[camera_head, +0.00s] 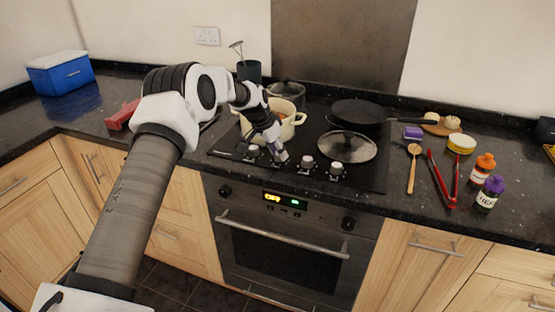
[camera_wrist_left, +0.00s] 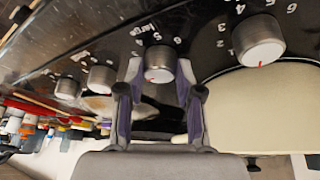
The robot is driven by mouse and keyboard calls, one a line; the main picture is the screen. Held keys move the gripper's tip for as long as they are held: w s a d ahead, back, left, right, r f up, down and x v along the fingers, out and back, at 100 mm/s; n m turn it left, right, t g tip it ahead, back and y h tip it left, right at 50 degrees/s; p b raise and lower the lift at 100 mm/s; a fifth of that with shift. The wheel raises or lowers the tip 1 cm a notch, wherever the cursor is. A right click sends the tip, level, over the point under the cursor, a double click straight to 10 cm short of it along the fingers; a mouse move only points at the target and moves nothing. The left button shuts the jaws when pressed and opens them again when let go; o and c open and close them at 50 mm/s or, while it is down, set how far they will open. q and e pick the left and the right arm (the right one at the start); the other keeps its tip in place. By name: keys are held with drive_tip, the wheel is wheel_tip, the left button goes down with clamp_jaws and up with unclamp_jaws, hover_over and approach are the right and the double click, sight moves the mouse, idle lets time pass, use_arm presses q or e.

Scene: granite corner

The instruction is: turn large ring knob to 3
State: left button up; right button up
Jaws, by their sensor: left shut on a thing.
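The large ring knob (camera_wrist_left: 160,64) is a silver knob with a white face, beside the printed word "large" in the left wrist view. Its small red mark is on the lower left of the face; the number it points to cannot be read. My left gripper (camera_wrist_left: 160,94) has its fingers on either side of this knob and is shut on it. In the head view my left gripper (camera_head: 279,157) reaches down to the front of the black hob (camera_head: 228,150) and largely hides the knob. My right gripper is not in view.
Neighbouring knobs are the right one (camera_wrist_left: 259,42) and two on the left (camera_wrist_left: 100,79) in the wrist view. A cream pot (camera_head: 290,127), a glass lid (camera_head: 347,147) and a black pan (camera_head: 358,113) are on the hob. A wooden spoon (camera_head: 411,172) and red tongs (camera_head: 437,180) lie right.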

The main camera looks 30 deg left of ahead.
use_arm(q)
drive_tip(key=m, duration=0.1)
drive_tip(key=m+h, duration=0.1)
drive_tip(key=shift+f+m+g+b, duration=0.3)
drive_tip(key=shift+m+b, duration=0.1)
drive_tip(key=shift+w+m+g+h, duration=0.1)
drive_tip(key=shift+m+g+h, duration=0.4)
drive_tip(key=shift+m, duration=1.4)
drive_tip(key=o, duration=1.1)
drive_tip(key=shift+f, duration=0.1)
drive_tip(key=shift+o, duration=0.3)
drive_tip(key=shift+w+p, duration=0.25)
drive_tip(key=shift+p, duration=0.05)
drive_tip(key=v, duration=1.2)
drive_tip(key=shift+w, duration=0.1)
